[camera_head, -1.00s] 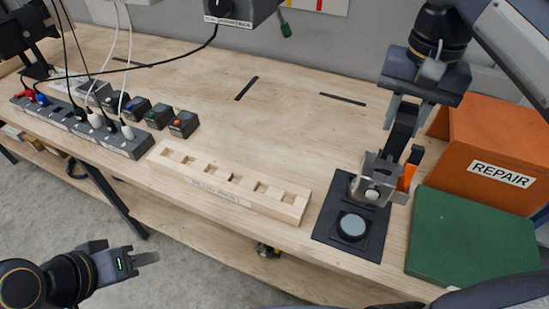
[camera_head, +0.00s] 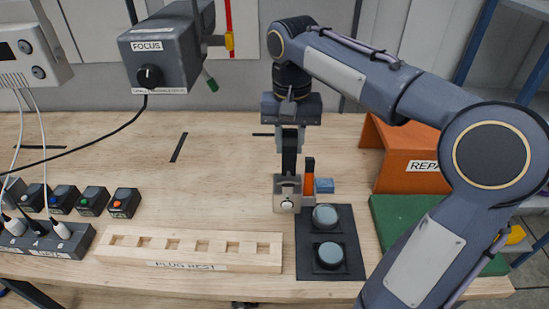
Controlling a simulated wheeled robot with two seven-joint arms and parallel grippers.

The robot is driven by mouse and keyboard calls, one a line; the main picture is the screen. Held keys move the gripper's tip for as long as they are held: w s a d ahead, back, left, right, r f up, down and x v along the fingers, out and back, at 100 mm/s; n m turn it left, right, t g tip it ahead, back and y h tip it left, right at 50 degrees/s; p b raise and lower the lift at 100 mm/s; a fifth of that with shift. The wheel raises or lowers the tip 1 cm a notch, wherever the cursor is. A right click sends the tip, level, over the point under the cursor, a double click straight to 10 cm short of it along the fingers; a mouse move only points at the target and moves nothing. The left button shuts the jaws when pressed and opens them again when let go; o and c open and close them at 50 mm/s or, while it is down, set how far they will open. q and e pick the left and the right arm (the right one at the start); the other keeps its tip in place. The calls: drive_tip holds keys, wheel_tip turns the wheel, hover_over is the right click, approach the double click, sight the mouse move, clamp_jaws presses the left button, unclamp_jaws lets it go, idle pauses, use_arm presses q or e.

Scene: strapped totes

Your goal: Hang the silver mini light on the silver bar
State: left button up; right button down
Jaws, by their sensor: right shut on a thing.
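My right gripper (camera_head: 289,160) points down over the bench, its arm coming in from the right. It is shut on a small silver light (camera_head: 287,190) with a round pale lens on its front. The light hangs below the fingers, just behind and left of the dark pad. A dark strip shows above the light, between the fingers. An orange piece with a black top (camera_head: 308,183) shows right beside the light; I cannot tell whether they are joined. I cannot make out a silver bar. My left gripper is out of view.
A dark pad (camera_head: 304,266) holds two round grey-blue buttons. A pale plug rest (camera_head: 190,248) lies left of it. A blue block (camera_head: 324,185), orange REPAIR box (camera_head: 395,165) and green mat (camera_head: 388,215) are right. A FOCUS device (camera_head: 165,55) hangs upper left. The bench behind is open.

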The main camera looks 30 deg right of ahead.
hover_over(276, 173)
wheel_tip(276, 173, down, 5)
drive_tip(key=shift+d+f+p, duration=0.1)
drive_tip(key=shift+p, duration=0.2)
drive_tip(key=shift+w+f, duration=0.15)
drive_tip(key=shift+f, duration=0.75)
drive_tip(key=shift+w+f, duration=0.15)
drive_tip(key=shift+f, duration=0.75)
drive_tip(key=shift+f, duration=0.2)
drive_tip(key=c, duration=1.1)
unclamp_jaws()
wheel_tip(276, 173, up, 12)
drive_tip(key=s+a+f+n+t+y, duration=0.1)
drive_tip(key=s+a+f+t, duration=0.1)
drive_tip(key=s+f, duration=0.2)
drive_tip(key=s+a+f+n+t+y, duration=0.1)
drive_tip(key=s+a+f+n, duration=0.1)
drive_tip(key=s, duration=0.8)
drive_tip(key=s+a+f+n+t+y, duration=0.1)
drive_tip(key=s+a+f+t, duration=0.1)
drive_tip(key=s+f, duration=0.5)
drive_tip(key=shift+s+a+n+t+y, duration=0.3)
drive_tip(key=shift+s+a+n+y, duration=0.1)
drive_tip(key=shift+s+a, duration=0.25)
